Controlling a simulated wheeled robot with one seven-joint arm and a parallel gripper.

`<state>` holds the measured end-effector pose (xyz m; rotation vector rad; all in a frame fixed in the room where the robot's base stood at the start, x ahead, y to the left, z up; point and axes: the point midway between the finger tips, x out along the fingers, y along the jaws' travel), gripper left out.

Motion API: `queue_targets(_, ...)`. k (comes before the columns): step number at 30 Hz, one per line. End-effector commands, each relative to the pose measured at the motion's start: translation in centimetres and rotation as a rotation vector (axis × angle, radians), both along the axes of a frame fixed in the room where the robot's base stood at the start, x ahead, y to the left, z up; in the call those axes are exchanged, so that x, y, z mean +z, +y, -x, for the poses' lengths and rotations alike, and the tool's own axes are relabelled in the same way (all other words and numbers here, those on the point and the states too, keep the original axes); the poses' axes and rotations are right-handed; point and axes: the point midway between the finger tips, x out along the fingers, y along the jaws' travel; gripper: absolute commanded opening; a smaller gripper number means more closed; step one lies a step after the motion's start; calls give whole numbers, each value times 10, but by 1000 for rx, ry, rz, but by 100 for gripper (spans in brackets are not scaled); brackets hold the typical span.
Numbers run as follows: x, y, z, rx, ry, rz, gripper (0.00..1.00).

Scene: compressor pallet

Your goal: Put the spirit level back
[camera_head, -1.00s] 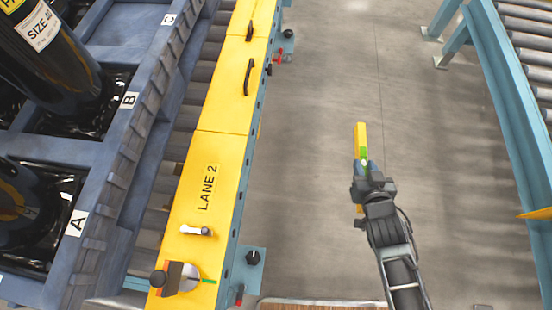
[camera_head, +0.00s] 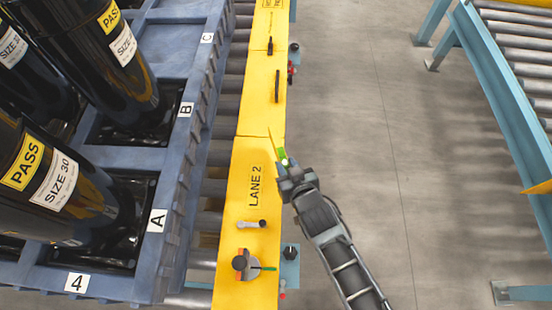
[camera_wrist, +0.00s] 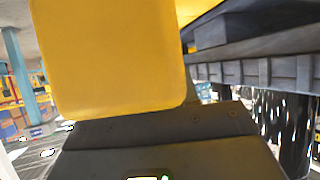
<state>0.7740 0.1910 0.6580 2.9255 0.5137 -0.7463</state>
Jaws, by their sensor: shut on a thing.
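The spirit level is a yellow bar with a green vial (camera_head: 283,155). My gripper (camera_head: 287,168) is shut on it, and its far end points up and slightly left in the head view. It shows over or beside the right edge of the yellow LANE 2 rail (camera_head: 243,165); I cannot tell its height above the rail. In the wrist view a large yellow face of the spirit level (camera_wrist: 110,55) fills the upper left, close to the dark gripper body (camera_wrist: 160,150). The fingertips are not clear.
A blue pallet (camera_head: 170,200) with black cylinders stands left. Open floor (camera_head: 370,150) and a roller conveyor (camera_head: 515,70) lie right.

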Motion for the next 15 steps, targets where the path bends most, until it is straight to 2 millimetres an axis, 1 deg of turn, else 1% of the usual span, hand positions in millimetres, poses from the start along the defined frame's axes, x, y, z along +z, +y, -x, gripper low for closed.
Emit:
queue_targets(1,8,12,-1,21,-2,0,0)
queue_targets(3,10,23,-2,44,-3,2,0)
queue_targets(5,10,29,-1,57,-3,5,0)
queue_targets(11,2,32,-1,62,-4,5,0)
queue_targets(15,-9,32,-1,62,-4,5,0)
